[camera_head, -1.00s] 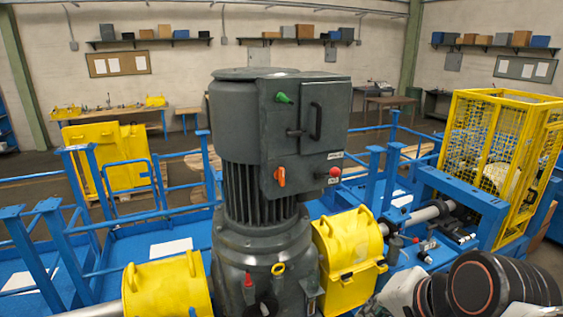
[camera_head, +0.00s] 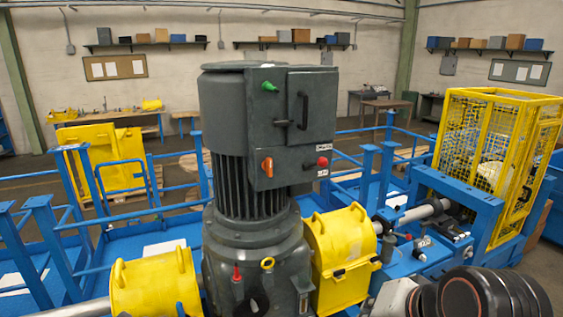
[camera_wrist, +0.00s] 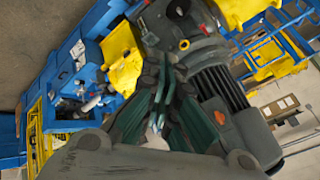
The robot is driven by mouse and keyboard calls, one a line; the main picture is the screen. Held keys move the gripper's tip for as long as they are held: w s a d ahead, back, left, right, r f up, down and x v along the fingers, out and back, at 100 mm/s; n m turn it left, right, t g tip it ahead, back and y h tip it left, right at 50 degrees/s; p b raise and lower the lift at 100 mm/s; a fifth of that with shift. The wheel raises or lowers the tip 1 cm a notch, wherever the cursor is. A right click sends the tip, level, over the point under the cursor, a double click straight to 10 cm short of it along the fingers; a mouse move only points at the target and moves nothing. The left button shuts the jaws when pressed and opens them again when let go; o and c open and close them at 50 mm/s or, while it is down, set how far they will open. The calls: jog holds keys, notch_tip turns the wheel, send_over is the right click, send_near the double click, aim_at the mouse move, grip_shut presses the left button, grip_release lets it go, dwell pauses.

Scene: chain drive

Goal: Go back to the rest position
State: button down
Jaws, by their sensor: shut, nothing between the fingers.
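My gripper (camera_wrist: 158,124) shows in the wrist view with its dark fingers together and nothing between them. The large dark grey motor (camera_wrist: 222,88) lies behind and to the right of the fingers there, apparently apart from them. In the head view the motor (camera_head: 250,140) stands upright in the middle, with a control box carrying a green knob (camera_head: 270,87), an orange handle (camera_head: 267,167) and a red button (camera_head: 322,162). A part of my arm fills the lower right corner of the head view. My gripper is not visible in that view.
Yellow guards stand left (camera_head: 155,285) and right (camera_head: 342,258) of the motor. Blue railings (camera_head: 125,175) border the platform. A yellow mesh cage (camera_head: 495,150) stands at the right. Workbenches and shelves line the back wall, with open floor before them.

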jog(key=d+f+n+h+b, duration=0.1)
jog(key=d+f+n+b, duration=0.1)
jog(key=f+b, duration=1.5)
jog(key=d+f+n+h+b, duration=0.1)
jog(key=d+f+n+b, duration=0.2)
jog(key=f+b, duration=1.5)
notch_tip(320, 180, down, 5)
jog(key=shift+s+f+n+b, duration=0.2)
jog(key=shift+s+n+b, duration=0.1)
jog(key=shift+s+n, duration=0.1)
